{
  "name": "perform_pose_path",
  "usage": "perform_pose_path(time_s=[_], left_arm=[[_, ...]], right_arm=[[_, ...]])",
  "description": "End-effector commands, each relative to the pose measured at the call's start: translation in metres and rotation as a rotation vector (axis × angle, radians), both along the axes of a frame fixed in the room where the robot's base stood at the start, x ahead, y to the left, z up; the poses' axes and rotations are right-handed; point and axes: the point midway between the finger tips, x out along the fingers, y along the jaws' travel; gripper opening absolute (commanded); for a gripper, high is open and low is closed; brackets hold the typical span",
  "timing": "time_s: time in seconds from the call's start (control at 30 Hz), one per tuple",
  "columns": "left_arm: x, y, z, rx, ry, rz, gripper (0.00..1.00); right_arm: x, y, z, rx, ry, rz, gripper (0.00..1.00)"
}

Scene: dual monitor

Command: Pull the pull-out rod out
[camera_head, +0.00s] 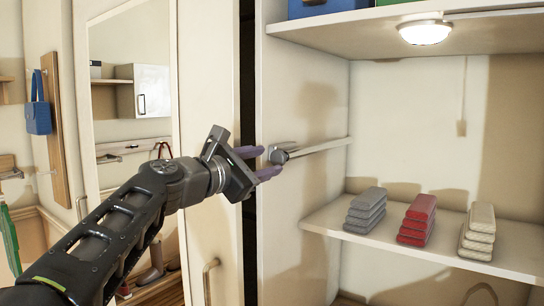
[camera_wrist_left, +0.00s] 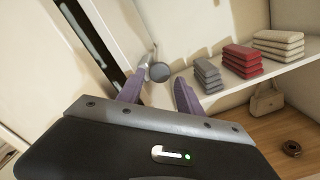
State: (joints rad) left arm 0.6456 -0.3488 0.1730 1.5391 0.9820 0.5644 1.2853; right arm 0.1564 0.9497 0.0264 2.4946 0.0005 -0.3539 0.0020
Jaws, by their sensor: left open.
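The pull-out rod (camera_head: 312,149) is a pale bar on the inner side wall of the closet, with a round grey knob (camera_head: 279,156) at its near end. In the left wrist view the knob (camera_wrist_left: 160,72) sits just beyond and between the fingertips. My left gripper (camera_head: 270,162) is open, with its purple fingers pointing at the knob, one above and one below it in the head view. I cannot tell whether the fingers touch the knob. My left gripper also shows in the left wrist view (camera_wrist_left: 158,92). My right gripper is not in view.
A shelf (camera_head: 325,227) below the rod holds grey (camera_head: 365,210), red (camera_head: 418,220) and cream (camera_head: 478,231) stacks. A lamp (camera_head: 425,33) hangs under the upper shelf. A mirrored door (camera_head: 128,60) stands left of the closet. A handbag (camera_wrist_left: 266,100) sits lower down.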

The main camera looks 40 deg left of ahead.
Motion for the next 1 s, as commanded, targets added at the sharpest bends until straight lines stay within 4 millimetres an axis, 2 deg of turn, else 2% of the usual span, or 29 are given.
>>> perform_pose_path(time_s=[0.1,0.2,0.57,1.0], left_arm=[[0.019,0.001,0.001,-0.003,0.002,-0.001,0.43],[0.028,0.001,0.001,-0.002,0.001,-0.001,0.43],[0.033,0.001,0.0,-0.001,-0.001,0.001,0.42],[0.033,0.001,0.0,-0.001,-0.001,0.001,0.06]], right_arm=[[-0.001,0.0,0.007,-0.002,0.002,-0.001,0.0],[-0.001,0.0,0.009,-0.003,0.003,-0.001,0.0],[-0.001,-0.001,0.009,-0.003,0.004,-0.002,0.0],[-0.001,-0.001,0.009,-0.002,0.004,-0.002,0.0]])
